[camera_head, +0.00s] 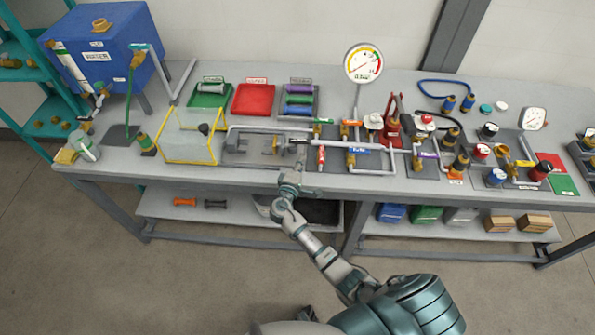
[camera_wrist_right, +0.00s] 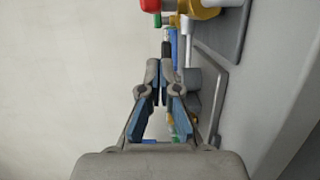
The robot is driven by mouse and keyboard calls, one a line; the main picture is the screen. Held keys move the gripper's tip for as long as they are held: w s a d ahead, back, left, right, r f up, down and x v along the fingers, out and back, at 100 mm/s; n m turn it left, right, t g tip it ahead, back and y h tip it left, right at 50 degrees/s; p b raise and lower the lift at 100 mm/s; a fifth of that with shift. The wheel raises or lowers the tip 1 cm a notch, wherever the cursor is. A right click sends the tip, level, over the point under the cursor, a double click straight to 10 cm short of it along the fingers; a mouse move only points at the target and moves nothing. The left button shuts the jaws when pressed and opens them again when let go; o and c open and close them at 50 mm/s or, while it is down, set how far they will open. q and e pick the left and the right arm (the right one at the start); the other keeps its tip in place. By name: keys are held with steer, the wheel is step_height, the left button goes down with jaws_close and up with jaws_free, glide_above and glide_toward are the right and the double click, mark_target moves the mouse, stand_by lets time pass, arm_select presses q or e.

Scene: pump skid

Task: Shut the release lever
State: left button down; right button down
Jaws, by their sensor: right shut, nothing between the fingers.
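My right gripper (camera_head: 298,158) reaches over the front of the bench, just short of the pipework left of centre. In the right wrist view, its two fingers (camera_wrist_right: 166,68) are together with nothing held between them. A small dark rod-like part (camera_wrist_right: 167,47) shows just past the fingertips; I cannot tell if they touch it. My left gripper is not in view.
The bench (camera_head: 235,178) carries a yellow-edged clear guard (camera_head: 188,140) left of my gripper. A pressure gauge (camera_head: 363,63) stands behind the pipework. A red tray (camera_head: 254,99) and a blue tank (camera_head: 108,45) are at the back left. Valves and pipes crowd the right side.

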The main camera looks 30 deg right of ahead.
mark_target(321, 155)
steer(key=shift+s+d+r+p, duration=0.1)
steer(key=shift+s+d+p, duration=0.5)
steer(key=shift+d, duration=0.35)
steer(key=shift+s+d+r, duration=0.1)
steer(key=shift+s+d, duration=0.3)
steer(key=shift+s, duration=0.05)
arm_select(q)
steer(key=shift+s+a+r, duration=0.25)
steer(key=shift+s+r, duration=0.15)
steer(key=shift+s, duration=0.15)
arm_select(e)
steer(key=shift+d+f, duration=0.2)
steer(key=shift+d, duration=0.1)
